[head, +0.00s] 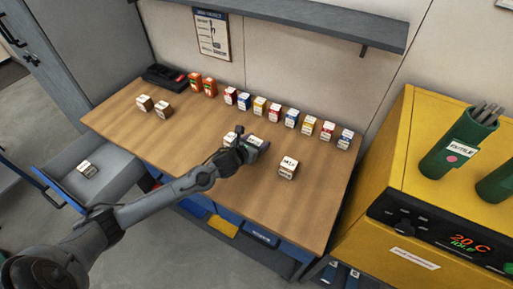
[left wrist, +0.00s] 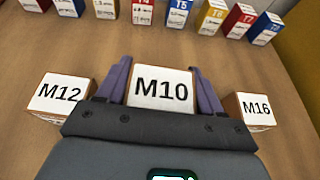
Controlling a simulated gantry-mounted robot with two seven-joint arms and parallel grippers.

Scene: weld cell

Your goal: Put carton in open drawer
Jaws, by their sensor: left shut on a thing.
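My left gripper (head: 249,146) reaches in over the workbench and is shut on a white-topped carton marked M10 (left wrist: 162,88). In the left wrist view, its two purple-grey fingers stand on either side of that carton. A carton marked M12 (left wrist: 62,93) is to the left of it and one marked M16 (left wrist: 255,110) to the right, both outside the fingers. In the head view, the M16 carton (head: 288,168) stands on the bench right of the gripper. The open drawer (head: 57,190), grey with a blue front edge, is at the left with a small carton (head: 87,169) inside. My right gripper is out of view.
Several coloured cartons (head: 275,113) stand in a row along the bench back. Two orange boxes (head: 202,85), a black tray (head: 165,77) and two brown cartons (head: 153,106) are at the left. A yellow oven (head: 415,140) stands right. A shelf (head: 300,14) overhangs the back.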

